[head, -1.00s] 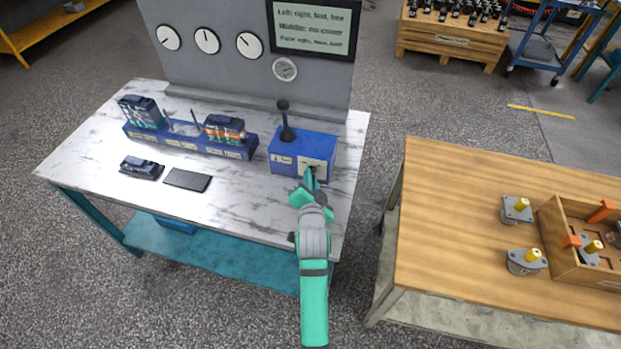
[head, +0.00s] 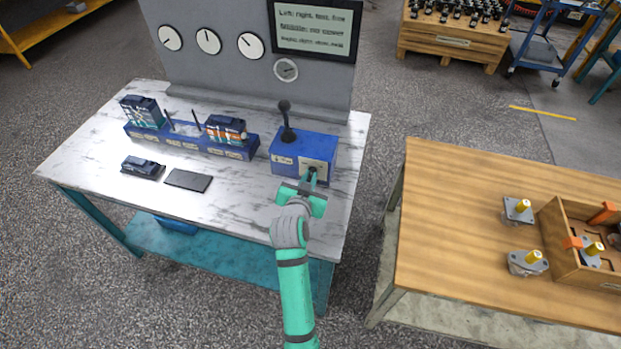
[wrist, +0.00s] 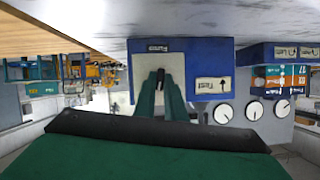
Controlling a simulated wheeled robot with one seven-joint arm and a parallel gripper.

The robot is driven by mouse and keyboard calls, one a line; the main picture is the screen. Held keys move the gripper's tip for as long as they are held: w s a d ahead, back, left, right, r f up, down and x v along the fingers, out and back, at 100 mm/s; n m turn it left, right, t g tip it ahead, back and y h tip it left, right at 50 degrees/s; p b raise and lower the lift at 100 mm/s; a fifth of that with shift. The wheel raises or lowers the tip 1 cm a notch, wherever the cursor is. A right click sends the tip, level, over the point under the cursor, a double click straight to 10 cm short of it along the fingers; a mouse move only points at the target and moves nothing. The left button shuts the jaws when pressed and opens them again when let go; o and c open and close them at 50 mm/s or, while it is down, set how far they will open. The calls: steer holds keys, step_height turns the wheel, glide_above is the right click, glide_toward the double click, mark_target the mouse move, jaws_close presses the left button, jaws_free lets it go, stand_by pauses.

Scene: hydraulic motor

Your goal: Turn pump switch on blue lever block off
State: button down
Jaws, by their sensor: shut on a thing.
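The blue lever block (head: 288,152) stands at the back right of the marble-topped table, with a black lever (head: 287,122) upright on top. The pump switch plate (head: 324,166) is the pale panel on its front right. My gripper (head: 311,175) reaches this plate from the front. In the wrist view, which is upside down, the gripper fingers (wrist: 161,95) are shut on the small dark pump switch (wrist: 160,78) in front of the pale plate (wrist: 176,64). The fingers hide most of the switch, so its setting cannot be read.
A blue valve rack (head: 190,141) stands left of the block. A small dark device (head: 143,167) and a black pad (head: 188,180) lie in front of it. A gauge panel (head: 190,62) rises behind. A wooden table (head: 450,235) with motor parts stands at the right.

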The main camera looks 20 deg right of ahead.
steer(key=n+h, duration=0.1)
steer(key=n, duration=0.1)
steer(key=n+g+h, duration=0.1)
steer(key=shift+w+a+n, duration=0.15)
steer(key=shift+a+n, duration=0.05)
steer(key=shift+n, duration=0.2)
steer(key=n+h, duration=0.1)
steer(key=n+g+h, duration=0.1)
steer(key=n, duration=0.1)
steer(key=shift+a+f+n+h, duration=0.15)
steer(key=shift+f+n+h, duration=0.05)
steer(key=shift+n+h, duration=0.1)
stand_by(0.4)
steer(key=c, duration=1.8)
jaws_free()
steer(key=shift+a+r, duration=0.15)
steer(key=shift+a, duration=0.2)
steer(key=v, duration=1)
